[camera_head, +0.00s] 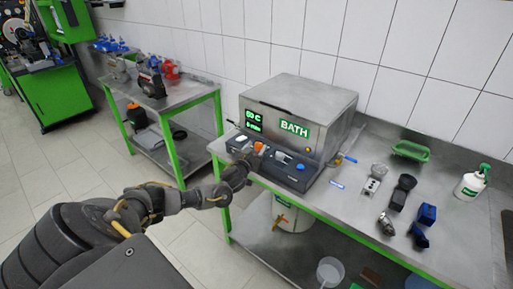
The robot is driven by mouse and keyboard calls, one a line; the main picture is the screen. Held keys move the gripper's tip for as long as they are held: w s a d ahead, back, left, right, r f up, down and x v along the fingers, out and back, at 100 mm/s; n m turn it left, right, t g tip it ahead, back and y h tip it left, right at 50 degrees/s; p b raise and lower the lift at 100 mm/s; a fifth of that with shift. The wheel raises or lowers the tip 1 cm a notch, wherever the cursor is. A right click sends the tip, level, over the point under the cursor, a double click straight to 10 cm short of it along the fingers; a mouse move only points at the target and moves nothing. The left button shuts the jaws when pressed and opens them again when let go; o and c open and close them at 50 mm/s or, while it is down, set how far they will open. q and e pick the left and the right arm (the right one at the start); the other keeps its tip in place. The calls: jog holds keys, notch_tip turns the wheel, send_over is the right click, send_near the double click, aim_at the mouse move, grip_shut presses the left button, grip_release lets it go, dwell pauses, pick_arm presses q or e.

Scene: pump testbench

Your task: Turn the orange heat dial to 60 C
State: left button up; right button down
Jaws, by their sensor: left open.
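The bath machine (300,105) is a grey metal box with a green BATH label, standing on the steel bench. The orange heat dial (259,146) is on its dark front control panel. Green digits followed by C show on the display (253,118), too small to read surely. My left gripper (251,157) is at the panel, right at the orange dial, and open. The fingertips are small here, and I cannot tell whether they touch the dial or stand around it. My right gripper is not in view.
A blue knob (300,167) is on the same panel, right of the dial. Several grey and blue parts lie on the bench to the right, with a green tray (411,150) and a white spray bottle (471,183). A second bench (183,100) stands at the left.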

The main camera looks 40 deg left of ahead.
pick_arm(q)
jog(key=shift+w, duration=0.2)
jog(key=c, duration=1)
jog(key=shift+a+h, duration=0.1)
jog(key=shift+h, duration=0.2)
jog(key=m+h+b, duration=0.2)
jog(key=h, duration=0.1)
jog(key=m+h+b, duration=0.1)
jog(key=shift+a+f+t+b, duration=0.2)
jog(key=shift+a+t+b, duration=0.1)
jog(key=shift+a, duration=0.05)
jog(key=m+h+b, duration=0.1)
jog(key=h, duration=0.1)
jog(key=m+h+b, duration=0.1)
jog(key=b, duration=0.1)
jog(key=shift+a+r+h, duration=0.1)
jog(key=shift+a+h, duration=0.1)
jog(key=shift+h, duration=0.2)
jog(key=shift+r+m+h+b, duration=0.15)
jog(key=shift+m+h+b, duration=0.35)
jog(key=shift+m+h, duration=0.25)
jog(key=shift+a, duration=0.1)
